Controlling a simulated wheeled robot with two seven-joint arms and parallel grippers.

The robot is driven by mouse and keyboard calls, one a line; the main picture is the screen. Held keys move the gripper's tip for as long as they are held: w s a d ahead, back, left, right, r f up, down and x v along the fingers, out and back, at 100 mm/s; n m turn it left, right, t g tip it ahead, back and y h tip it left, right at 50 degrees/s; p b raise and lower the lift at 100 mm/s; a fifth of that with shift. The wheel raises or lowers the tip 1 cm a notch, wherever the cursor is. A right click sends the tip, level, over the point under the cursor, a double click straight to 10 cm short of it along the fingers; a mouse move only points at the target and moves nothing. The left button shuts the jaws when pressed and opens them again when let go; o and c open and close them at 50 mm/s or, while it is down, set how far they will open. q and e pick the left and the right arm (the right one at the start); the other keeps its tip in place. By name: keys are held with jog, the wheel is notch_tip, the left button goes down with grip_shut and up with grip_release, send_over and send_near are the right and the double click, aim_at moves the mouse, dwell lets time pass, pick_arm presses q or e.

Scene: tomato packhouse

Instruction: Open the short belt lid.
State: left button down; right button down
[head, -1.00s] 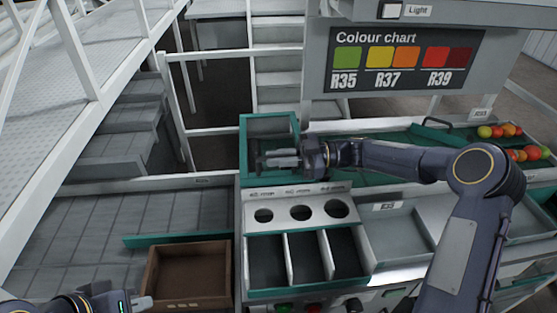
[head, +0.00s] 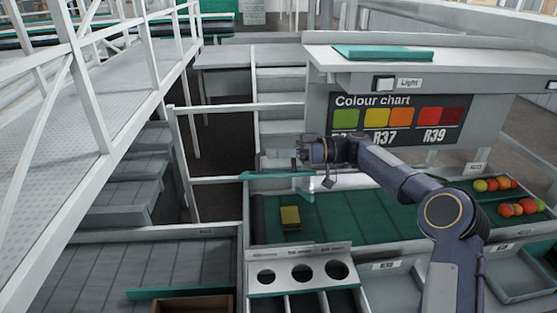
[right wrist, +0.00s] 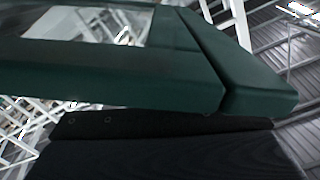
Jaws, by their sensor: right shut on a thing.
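The short belt lid (head: 276,176) has a teal frame. In the head view it shows nearly edge-on, raised above the left end of the green belt (head: 350,217). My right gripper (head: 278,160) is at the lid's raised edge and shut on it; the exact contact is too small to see. In the right wrist view the lid's dark green frame (right wrist: 120,80) fills the middle, with a clear pane behind it. My left gripper is out of view.
A yellow block (head: 290,217) lies on the uncovered belt. Tomatoes (head: 518,207) sit at the far right. A panel with three holes (head: 301,270) stands in front. The colour chart board (head: 398,120) hangs close behind my right arm. A white railing (head: 185,160) is at the left.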

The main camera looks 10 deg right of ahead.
jog(key=shift+w+r, duration=0.3)
jog(key=c, duration=1.5)
grip_release()
jog(key=shift+d+f, duration=0.1)
jog(key=shift+d, duration=0.05)
jog(key=shift+d, duration=0.35)
jog(key=d+b, duration=0.2)
jog(key=d, duration=0.5)
